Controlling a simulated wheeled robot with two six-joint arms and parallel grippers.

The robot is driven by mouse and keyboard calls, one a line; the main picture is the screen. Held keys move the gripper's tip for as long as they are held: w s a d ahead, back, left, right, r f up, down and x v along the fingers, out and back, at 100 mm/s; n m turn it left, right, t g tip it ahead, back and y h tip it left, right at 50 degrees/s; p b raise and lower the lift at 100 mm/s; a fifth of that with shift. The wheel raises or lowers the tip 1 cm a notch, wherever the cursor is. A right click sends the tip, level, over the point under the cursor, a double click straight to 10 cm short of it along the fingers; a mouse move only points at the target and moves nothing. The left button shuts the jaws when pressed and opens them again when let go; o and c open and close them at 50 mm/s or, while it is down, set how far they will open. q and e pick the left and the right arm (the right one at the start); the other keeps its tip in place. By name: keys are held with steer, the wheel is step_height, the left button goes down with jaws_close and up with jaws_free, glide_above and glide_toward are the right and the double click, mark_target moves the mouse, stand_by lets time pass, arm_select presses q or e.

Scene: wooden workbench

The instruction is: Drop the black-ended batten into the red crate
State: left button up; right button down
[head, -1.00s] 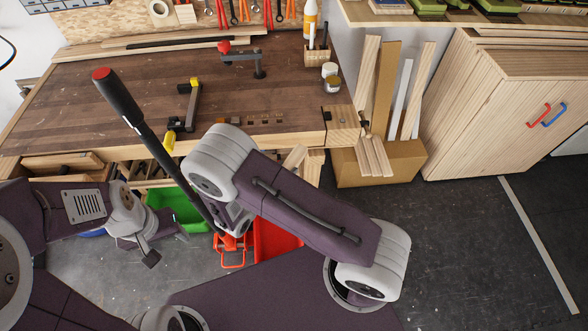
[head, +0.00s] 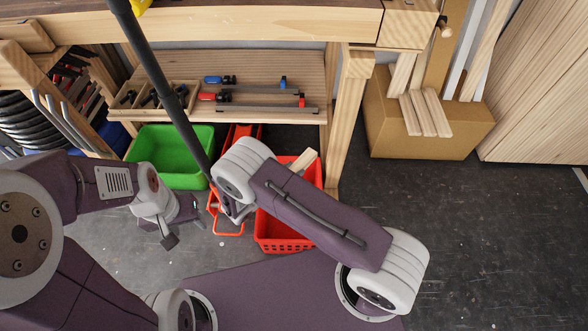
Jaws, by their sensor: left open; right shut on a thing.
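The red crate (head: 284,238) stands on the floor in front of the bench, partly covered by my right arm. A pale wooden batten end (head: 304,160) shows past the far side of that arm, over the crate's back part. The rest of the batten is hidden by the arm, and no black end shows. My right gripper (head: 236,208) is mostly hidden below its wrist, left of the crate, and is shut on the batten. My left gripper (head: 180,222) is open and empty, low in front of the green crate.
The green crate (head: 185,178) stands left of the red one. A long black bar (head: 165,85) slants down beside my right wrist, near a red metal frame (head: 226,222). A bench shelf (head: 265,75) holds clamps. A cardboard box (head: 425,140) with offcuts stands right; floor in front is clear.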

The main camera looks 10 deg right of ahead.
arm_select(q)
step_height(320, 180, down, 5)
steer(key=shift+r+b, duration=0.2)
steer(key=shift+b, duration=1)
arm_select(e)
step_height(320, 180, down, 5)
steer(key=shift+f, duration=0.15)
arm_select(q)
step_height(320, 180, down, 6)
steer(key=b, duration=0.5)
steer(key=shift+r, duration=0.2)
arm_select(e)
step_height(320, 180, down, 6)
steer(key=shift+r, duration=0.1)
steer(key=c, duration=0.9)
jaws_free()
steer(key=shift+a, duration=0.1)
